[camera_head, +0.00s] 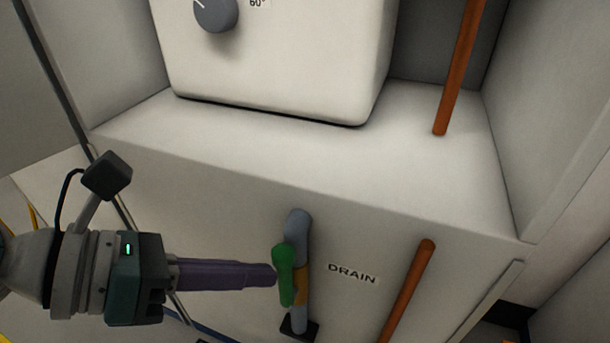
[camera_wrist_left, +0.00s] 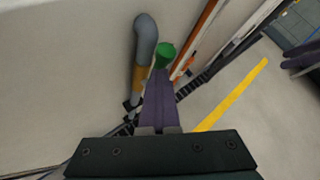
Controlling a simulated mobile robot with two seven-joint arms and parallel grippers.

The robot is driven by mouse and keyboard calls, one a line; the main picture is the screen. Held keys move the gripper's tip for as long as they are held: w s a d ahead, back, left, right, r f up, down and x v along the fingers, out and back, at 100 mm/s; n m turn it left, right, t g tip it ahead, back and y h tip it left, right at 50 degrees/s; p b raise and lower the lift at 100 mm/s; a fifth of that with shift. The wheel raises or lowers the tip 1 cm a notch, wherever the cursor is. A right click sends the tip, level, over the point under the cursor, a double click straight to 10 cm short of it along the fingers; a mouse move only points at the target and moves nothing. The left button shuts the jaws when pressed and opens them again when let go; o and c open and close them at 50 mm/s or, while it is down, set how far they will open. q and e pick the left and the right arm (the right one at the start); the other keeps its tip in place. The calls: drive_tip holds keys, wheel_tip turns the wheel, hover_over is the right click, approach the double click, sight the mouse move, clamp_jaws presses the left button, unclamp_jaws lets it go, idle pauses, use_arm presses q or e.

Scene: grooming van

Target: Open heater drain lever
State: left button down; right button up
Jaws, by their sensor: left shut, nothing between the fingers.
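The green drain lever (camera_head: 285,274) sits on the front of a grey drain pipe (camera_head: 298,228) with a brass-coloured valve section (camera_head: 301,286). In the head view the lever lies along the pipe, nearly upright. My left gripper (camera_head: 272,275) is shut and empty, with its purple fingertips at the lever's left side. They look touching or very close; I cannot tell which. In the left wrist view the green lever (camera_wrist_left: 164,54) shows just beyond the fingertips (camera_wrist_left: 160,74), beside the grey pipe (camera_wrist_left: 145,40).
The white heater (camera_head: 280,60) with a grey dial (camera_head: 216,12) stands on the ledge above. A DRAIN label (camera_head: 352,274) is right of the pipe. A copper pipe (camera_head: 408,290) runs further right. A yellow floor stripe (camera_wrist_left: 232,95) shows in the wrist view.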

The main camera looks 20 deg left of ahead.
use_arm(q)
drive_tip(key=shift+r, duration=0.15)
drive_tip(key=v, duration=0.9)
drive_tip(key=shift+s+a, duration=0.25)
drive_tip(key=shift+a, duration=0.05)
